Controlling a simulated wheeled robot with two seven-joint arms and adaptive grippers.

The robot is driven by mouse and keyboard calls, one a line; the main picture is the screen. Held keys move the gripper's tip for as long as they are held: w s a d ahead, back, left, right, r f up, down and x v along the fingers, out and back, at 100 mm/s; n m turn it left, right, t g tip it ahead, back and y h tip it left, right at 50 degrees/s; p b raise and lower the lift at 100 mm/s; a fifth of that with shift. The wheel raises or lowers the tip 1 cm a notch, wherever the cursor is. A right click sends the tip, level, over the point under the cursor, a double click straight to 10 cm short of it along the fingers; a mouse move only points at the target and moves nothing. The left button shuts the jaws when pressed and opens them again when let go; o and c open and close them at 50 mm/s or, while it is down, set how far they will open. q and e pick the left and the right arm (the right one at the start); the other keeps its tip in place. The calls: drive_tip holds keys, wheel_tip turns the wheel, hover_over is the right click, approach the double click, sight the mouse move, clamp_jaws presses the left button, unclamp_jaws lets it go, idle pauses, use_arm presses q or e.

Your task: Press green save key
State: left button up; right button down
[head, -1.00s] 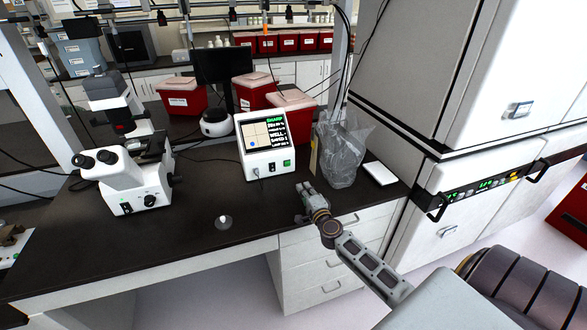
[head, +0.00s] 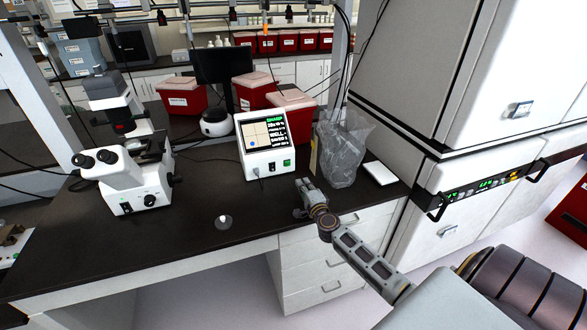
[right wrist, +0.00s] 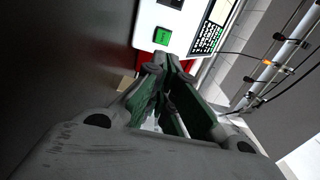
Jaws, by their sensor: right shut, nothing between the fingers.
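The cell processor (head: 264,163) is a white box with a lit screen, standing on the dark bench near its middle. Its green save key (head: 286,163) is on the lower right of the front face. In the right wrist view the green key (right wrist: 162,36) shows just beyond the fingertips, with a gap I cannot measure. My right gripper (head: 302,184) is shut and empty, in front of the processor and to the right of the key. In the right wrist view its fingers (right wrist: 168,72) point toward the processor's front. My left gripper is not in view.
A clear plastic bag (head: 342,153) stands right of the processor, close to my right gripper. A white microscope (head: 134,182) stands at the left. A small grey knob-like piece (head: 223,222) sits on the bench front. The bench (head: 190,240) between them is mostly clear.

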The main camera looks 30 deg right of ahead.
approach(287, 164)
drive_tip(key=shift+w+d+b, duration=0.15)
drive_tip(key=shift+d+b, duration=0.05)
drive_tip(key=shift+d, duration=0.3)
drive_tip(key=shift+w+d+b, duration=0.15)
drive_tip(key=shift+w+d, duration=0.05)
drive_tip(key=shift+d, duration=0.3)
drive_tip(key=shift+b+x, duration=0.8)
drive_tip(key=shift+x, duration=2.15)
drive_tip(key=shift+f, duration=0.1)
drive_tip(key=shift+w, duration=0.15)
